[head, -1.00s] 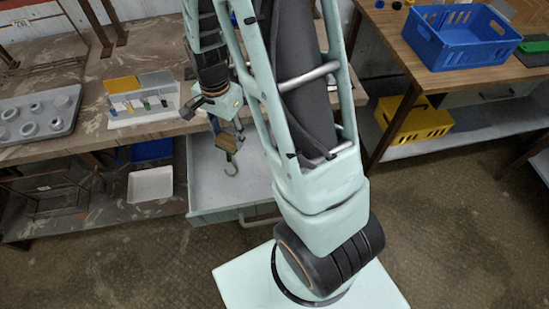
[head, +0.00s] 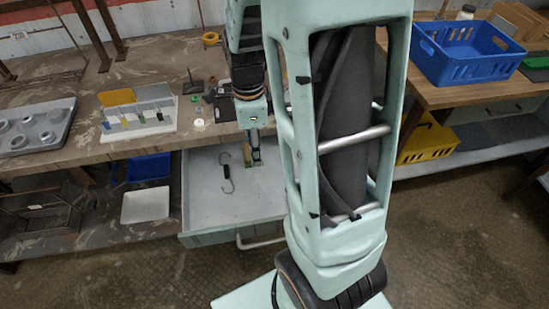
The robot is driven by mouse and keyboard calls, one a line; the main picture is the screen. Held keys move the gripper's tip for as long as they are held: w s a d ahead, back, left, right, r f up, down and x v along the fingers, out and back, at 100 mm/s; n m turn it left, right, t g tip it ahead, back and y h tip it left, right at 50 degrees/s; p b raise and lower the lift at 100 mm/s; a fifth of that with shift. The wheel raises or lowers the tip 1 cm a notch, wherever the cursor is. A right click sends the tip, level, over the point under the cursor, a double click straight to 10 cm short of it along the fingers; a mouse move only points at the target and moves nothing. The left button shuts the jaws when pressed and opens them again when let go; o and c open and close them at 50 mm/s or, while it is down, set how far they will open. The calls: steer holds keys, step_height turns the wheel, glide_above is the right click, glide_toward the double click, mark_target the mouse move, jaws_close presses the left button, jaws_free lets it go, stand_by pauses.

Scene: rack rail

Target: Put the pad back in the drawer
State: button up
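The open drawer (head: 205,205) is pale grey inside and is pulled out below the workbench. My gripper (head: 254,160) points down over the drawer's right part, partly beside my own arm link. A small brown and green piece, seemingly the pad (head: 248,173), shows at the fingertips. Most of it is hidden by the fingers, so I cannot tell whether they are shut on it or whether it touches the drawer floor. A dark S-shaped hook (head: 227,172) lies in the drawer left of the gripper.
The workbench (head: 75,80) above carries a grey tray of rings (head: 38,125) and a white rack (head: 140,130). A blue crate (head: 465,55) stands on the right table, with a yellow crate (head: 425,145) below. The drawer's left part has bare floor.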

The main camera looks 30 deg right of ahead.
steer(key=b, duration=0.1)
glide_above(277, 171)
steer(key=f, duration=0.6)
steer(key=shift+w+a, duration=0.1)
steer(key=shift+a, duration=0.1)
steer(key=f, duration=0.3)
steer(key=shift+d+f+b, duration=0.15)
steer(key=shift+d+b, duration=0.15)
steer(key=shift+b, duration=0.05)
steer(key=shift+f, duration=0.15)
steer(key=shift+f, duration=0.1)
steer(key=shift+f, duration=0.15)
steer(key=o, duration=1.1)
steer(key=shift+o, duration=0.2)
step_height(277, 171, up, 12)
steer(key=p, duration=0.2)
steer(key=shift+r, duration=0.25)
